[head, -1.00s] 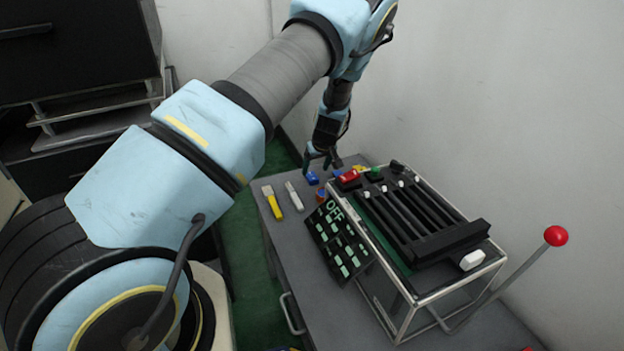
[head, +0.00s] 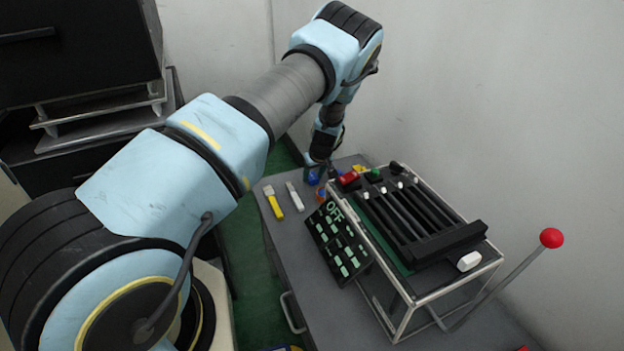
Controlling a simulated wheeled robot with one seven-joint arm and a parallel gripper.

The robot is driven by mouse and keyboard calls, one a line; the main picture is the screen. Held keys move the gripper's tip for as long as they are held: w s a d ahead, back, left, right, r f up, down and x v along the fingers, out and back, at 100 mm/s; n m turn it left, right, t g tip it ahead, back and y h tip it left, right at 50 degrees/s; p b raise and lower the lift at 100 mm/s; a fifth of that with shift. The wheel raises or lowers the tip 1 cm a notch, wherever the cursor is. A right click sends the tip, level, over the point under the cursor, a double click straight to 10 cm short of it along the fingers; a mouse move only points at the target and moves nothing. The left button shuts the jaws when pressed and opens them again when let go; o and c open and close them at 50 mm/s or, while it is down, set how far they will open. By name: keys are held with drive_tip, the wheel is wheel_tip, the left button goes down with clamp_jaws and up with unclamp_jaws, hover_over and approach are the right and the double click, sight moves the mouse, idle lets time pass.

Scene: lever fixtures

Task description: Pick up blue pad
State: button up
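The blue pad (head: 313,179) lies on the grey table near its far end, small and partly hidden by my gripper. My gripper (head: 319,170) is low over the table's far end, pointing down at the blue pad. Its fingers are dark and small in the head view, so I cannot tell whether they are apart or shut, or whether they touch the pad.
A yellow-handled tool (head: 273,201) and a pale tool (head: 295,197) lie to the left. A black panel marked OFF (head: 338,243) leans against the metal-framed slider fixture (head: 420,222). A red-knobbed lever (head: 551,238) stands at right. A wall is behind.

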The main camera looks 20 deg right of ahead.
sight(313, 178)
clamp_jaws()
idle(0.3)
wheel_tip(313, 178, up, 10)
drive_tip(key=b, duration=0.1)
drive_tip(key=shift+b, duration=0.35)
drive_tip(key=shift+c, duration=1.6)
unclamp_jaws()
clamp_jaws()
drive_tip(key=shift+a, duration=0.1)
